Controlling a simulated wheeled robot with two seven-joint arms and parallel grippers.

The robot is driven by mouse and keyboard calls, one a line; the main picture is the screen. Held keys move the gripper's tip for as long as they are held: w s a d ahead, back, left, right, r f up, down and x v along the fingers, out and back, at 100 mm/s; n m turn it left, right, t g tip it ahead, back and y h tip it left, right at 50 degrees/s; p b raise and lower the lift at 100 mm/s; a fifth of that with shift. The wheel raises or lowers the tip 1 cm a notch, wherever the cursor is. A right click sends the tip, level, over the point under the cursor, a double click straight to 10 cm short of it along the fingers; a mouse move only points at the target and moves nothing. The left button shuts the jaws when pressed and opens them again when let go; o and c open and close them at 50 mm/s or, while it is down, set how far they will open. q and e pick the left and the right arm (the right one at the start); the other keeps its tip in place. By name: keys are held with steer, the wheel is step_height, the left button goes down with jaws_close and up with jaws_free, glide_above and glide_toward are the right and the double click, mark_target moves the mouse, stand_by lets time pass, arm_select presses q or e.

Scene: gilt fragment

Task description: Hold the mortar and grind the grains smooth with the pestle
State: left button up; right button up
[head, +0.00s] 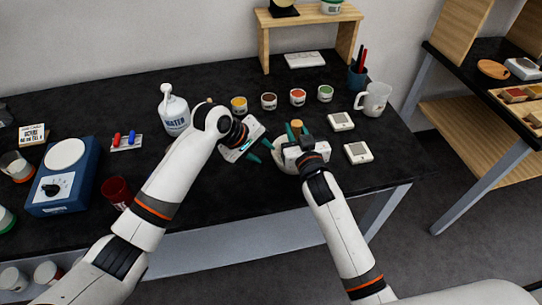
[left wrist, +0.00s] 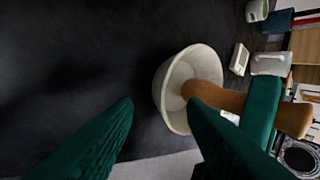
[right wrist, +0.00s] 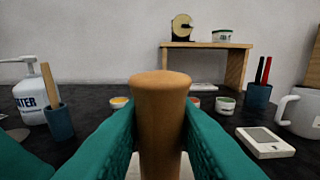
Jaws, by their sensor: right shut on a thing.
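The pale mortar (head: 282,160) stands on the black table, partly hidden by my right gripper; it also shows in the left wrist view (left wrist: 164,92). The brown wooden pestle (right wrist: 160,110) is between the teal fingers of my right gripper (head: 298,142), which is shut on it. The pestle's lower end reaches into the mortar's mouth in the left wrist view. My left gripper (left wrist: 160,125) is open and empty, just left of the mortar in the head view. One of its fingers overlaps the mortar's rim in the left wrist view; contact cannot be told. I cannot make out grains.
A water bottle (head: 174,112) and several small colored pots, including a yellow one (head: 239,105), stand behind. Small white devices (head: 358,153) and a white jug (head: 374,99) are to the right. A red cup (head: 117,192) and blue scale (head: 62,180) are at left.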

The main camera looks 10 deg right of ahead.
mark_target(274, 157)
arm_select(q)
steer(key=x, duration=0.7)
steer(key=shift+d+f, duration=0.1)
steer(key=shift+f, duration=0.1)
steer(key=shift+c, duration=0.2)
steer(key=shift+w, duration=0.1)
jaws_close()
stand_by(0.7)
